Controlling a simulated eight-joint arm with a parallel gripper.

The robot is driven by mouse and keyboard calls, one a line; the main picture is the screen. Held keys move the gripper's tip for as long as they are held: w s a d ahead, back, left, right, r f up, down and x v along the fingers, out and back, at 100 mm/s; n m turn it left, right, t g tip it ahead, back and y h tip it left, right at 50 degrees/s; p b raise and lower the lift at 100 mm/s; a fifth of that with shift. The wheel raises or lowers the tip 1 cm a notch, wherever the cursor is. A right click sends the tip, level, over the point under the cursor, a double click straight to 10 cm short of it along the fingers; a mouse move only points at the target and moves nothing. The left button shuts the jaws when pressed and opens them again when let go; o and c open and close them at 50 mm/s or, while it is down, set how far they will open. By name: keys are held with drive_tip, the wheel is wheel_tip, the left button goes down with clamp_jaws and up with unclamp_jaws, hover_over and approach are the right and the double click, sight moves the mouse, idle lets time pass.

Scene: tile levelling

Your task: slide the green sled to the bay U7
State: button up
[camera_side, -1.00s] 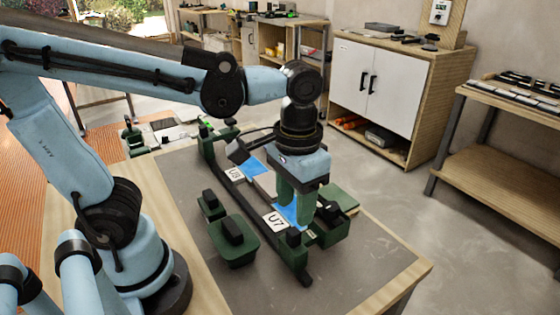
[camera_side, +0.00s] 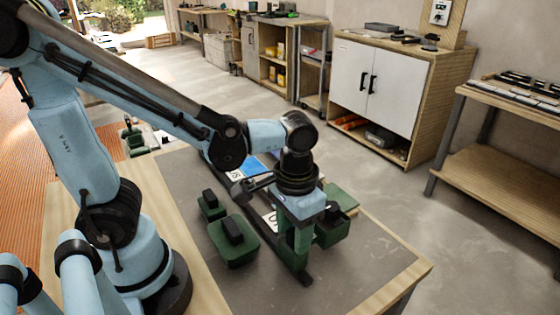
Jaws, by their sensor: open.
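My gripper (camera_side: 296,240) points down over the near end of the dark rail (camera_side: 291,266), its two green fingers apart. It stands around or right at the green end piece there; I cannot tell whether it touches. The white U7 label (camera_side: 270,222) shows partly behind the gripper, beside the rail. Several green pieces with black knobs are near: a larger block (camera_side: 234,246) and a smaller one (camera_side: 211,208) left of the rail, and another (camera_side: 333,232) right of it. I cannot tell which one is the sled. The blue bay by U7 is hidden by my gripper.
Farther up the rail is the U8 label (camera_side: 233,174), mostly covered by my arm, with a blue tile (camera_side: 252,166). A flat green piece (camera_side: 341,197) lies at the right. The front of the grey table mat (camera_side: 345,262) is clear.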

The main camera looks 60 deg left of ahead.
drive_tip(key=c, duration=0.9)
drive_tip(key=shift+o, duration=0.2)
drive_tip(key=shift+a, duration=3.55)
drive_tip(key=o, duration=0.9)
drive_tip(key=shift+c, duration=0.2)
wheel_tip(320, 180, up, 7)
